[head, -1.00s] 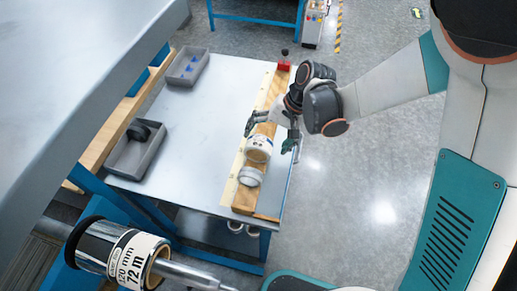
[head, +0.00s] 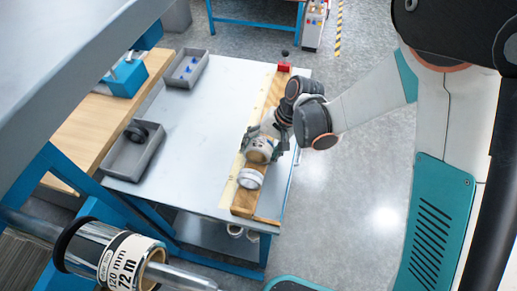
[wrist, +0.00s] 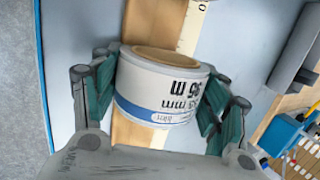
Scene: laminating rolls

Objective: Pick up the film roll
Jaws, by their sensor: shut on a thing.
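The film roll (head: 258,152) is white with a brown core and lies on a wooden board on the metal table. In the wrist view the roll (wrist: 165,95) shows a white label with a blue stripe and black print. My gripper (wrist: 157,88) is shut on it, with a teal-padded finger against each side. In the head view my gripper (head: 264,146) reaches over the roll from the far side. The roll's underside is hidden, so I cannot tell whether it is clear of the board.
A second white roll (head: 250,178) sits close by on the board (head: 243,205). Grey bins (head: 186,68) (head: 118,166) stand on the left of the table (head: 200,140). A large labelled roll (head: 112,258) is on a shaft at lower left. A red-based object (head: 284,67) stands at the board's far end.

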